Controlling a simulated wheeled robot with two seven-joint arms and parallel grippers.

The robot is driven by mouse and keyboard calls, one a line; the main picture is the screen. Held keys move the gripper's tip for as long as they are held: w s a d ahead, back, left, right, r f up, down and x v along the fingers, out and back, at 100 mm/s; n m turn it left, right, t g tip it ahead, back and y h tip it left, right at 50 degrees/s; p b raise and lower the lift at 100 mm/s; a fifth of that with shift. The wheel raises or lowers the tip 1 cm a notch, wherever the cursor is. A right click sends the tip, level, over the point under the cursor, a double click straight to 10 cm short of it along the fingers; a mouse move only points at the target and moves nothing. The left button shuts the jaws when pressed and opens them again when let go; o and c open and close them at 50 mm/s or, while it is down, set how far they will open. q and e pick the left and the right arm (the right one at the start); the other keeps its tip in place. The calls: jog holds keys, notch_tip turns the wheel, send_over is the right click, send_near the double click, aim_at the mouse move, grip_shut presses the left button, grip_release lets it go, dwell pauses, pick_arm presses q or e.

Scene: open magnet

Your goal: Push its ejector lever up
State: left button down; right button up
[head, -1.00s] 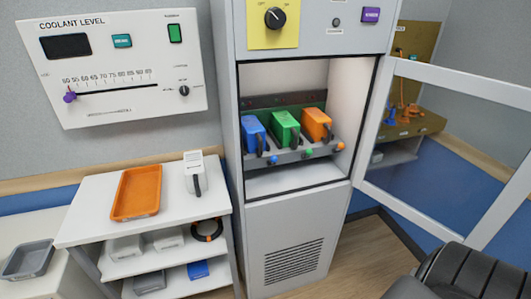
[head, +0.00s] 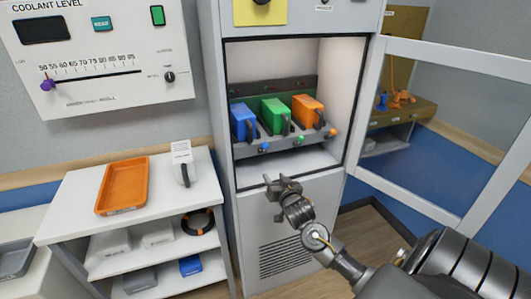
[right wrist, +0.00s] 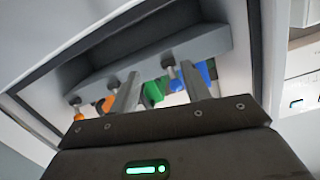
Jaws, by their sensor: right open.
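In the open cabinet, a grey rack (head: 290,143) holds a blue module (head: 243,121), a green module (head: 274,115) and an orange module (head: 307,109), each with a dark handle. Small knobs show along the rack's front: a blue knob (head: 264,147), a green knob (head: 299,140) and an orange knob (head: 332,132). They look like lever ends. My right gripper (head: 283,183) is open and empty, below and in front of the rack, apart from the knobs. In the right wrist view its fingers (right wrist: 159,72) point up toward the rack's underside. My left gripper is out of view.
The cabinet's glazed door (head: 440,120) stands open to the right. A white cart (head: 70,215) at left carries an orange tray (head: 122,186) and a white module (head: 181,155). A coolant panel (head: 100,55) hangs on the wall.

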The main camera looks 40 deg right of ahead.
jog(key=m+t, duration=0.1)
send_near(267, 145)
pick_arm(q)
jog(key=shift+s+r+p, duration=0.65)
jog(key=shift+p, duration=0.2)
pick_arm(e)
jog(key=shift+h, duration=0.3)
jog(key=x, duration=0.3)
jog(key=f+x, duration=0.1)
jog(key=x, duration=0.6)
jog(key=shift+w+a+f, duration=0.2)
jog(key=shift+w, duration=0.3)
jog(key=c, duration=1)
jog(key=shift+o, duration=0.2)
jog(key=r+p, duration=0.1)
jog(key=p, duration=0.3)
jog(key=shift+w+d+r+g, duration=0.1)
jog(key=shift+r+g, duration=0.05)
jog(key=shift+g, duration=0.25)
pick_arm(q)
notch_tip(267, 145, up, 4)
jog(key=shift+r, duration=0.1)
pick_arm(e)
jog(key=shift+w, duration=0.1)
